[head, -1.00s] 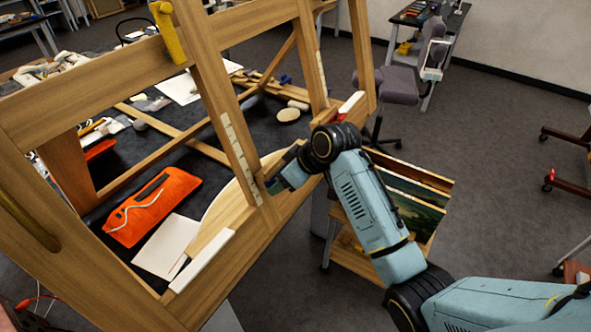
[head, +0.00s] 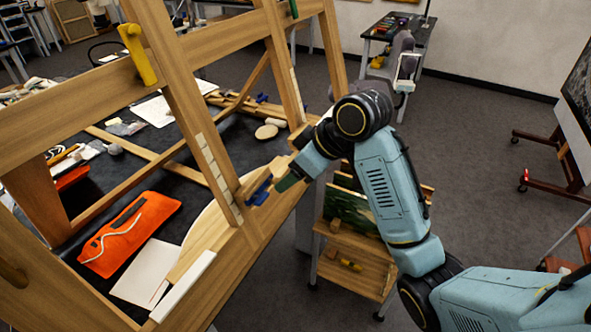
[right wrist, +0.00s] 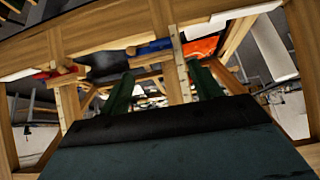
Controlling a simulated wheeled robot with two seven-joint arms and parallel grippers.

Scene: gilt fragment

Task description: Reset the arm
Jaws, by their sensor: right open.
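My right arm comes in from the right in the head view. Its right gripper (head: 276,187) is beside the lower rail of the wooden easel frame (head: 262,228). In the right wrist view its two dark green fingers stand wide apart, with the open gripper (right wrist: 163,88) facing the easel's wooden bars (right wrist: 180,75). Nothing shows held between the fingers. A small blue thing (head: 260,190) shows just beyond the fingertips in the head view; I cannot tell whether it touches them. My left gripper is in neither view.
The dark table (head: 190,185) behind the easel holds an orange pouch (head: 130,234), white paper (head: 147,272) and several tools. A wooden rack (head: 350,262) with paintings stands below my right arm. A grey stool and trolley stand at the back. The floor on the right is largely clear.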

